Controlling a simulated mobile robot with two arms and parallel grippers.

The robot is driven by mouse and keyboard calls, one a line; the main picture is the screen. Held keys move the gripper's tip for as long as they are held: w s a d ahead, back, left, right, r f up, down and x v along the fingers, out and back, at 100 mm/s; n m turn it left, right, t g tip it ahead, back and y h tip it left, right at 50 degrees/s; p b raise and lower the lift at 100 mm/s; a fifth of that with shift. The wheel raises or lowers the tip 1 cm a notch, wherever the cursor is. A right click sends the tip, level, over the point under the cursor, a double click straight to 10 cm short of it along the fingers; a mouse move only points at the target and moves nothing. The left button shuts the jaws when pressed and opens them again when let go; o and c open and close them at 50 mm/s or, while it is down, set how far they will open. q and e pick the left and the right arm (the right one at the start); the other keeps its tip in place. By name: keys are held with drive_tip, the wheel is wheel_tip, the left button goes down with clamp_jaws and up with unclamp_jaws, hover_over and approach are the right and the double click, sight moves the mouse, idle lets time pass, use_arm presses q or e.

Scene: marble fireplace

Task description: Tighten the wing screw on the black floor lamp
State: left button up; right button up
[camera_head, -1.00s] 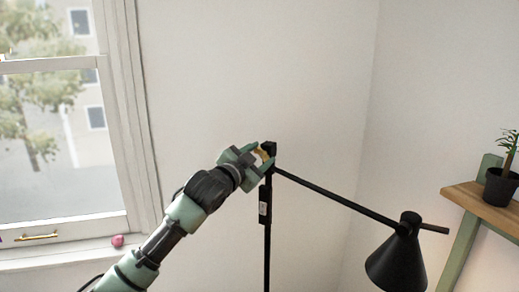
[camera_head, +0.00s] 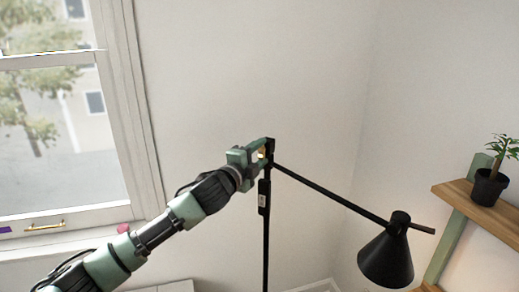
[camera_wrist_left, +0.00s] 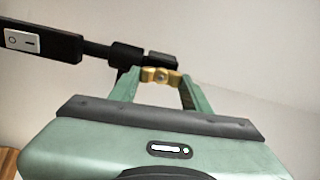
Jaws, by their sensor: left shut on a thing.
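The black floor lamp (camera_head: 267,225) stands upright against the wall. Its arm (camera_head: 330,188) slopes down to the right and ends in a cone shade (camera_head: 387,257). The brass wing screw (camera_head: 262,153) is at the joint near the top of the pole. My left gripper (camera_head: 265,148) reaches it from the left. In the left wrist view the fingers (camera_wrist_left: 160,82) are shut on the brass wing screw (camera_wrist_left: 161,75), one at each side of its wings. The black joint shows just behind it, and the lamp's switch (camera_wrist_left: 22,41) is at upper left. My right gripper is not in view.
A window (camera_head: 55,110) with a white sill is at the left, with a pink object (camera_head: 123,229) on the sill. A wooden shelf (camera_head: 480,204) with a potted plant (camera_head: 490,187) is at the right. The wall around the lamp is bare.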

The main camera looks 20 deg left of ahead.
use_arm(q)
drive_tip(key=shift+m, duration=0.6)
drive_tip(key=shift+p, duration=0.3)
drive_tip(key=o, duration=1.4)
drive_tip(key=shift+c, duration=0.2)
drive_tip(key=shift+s+f+b, duration=0.15)
drive_tip(key=shift+s+b, duration=0.15)
drive_tip(key=shift+s, duration=0.15)
drive_tip(key=s+a+b, duration=0.1)
drive_tip(key=s+b, duration=0.1)
drive_tip(key=s, duration=0.4)
drive_tip(key=shift+s+a, duration=0.2)
drive_tip(key=shift+s, duration=0.15)
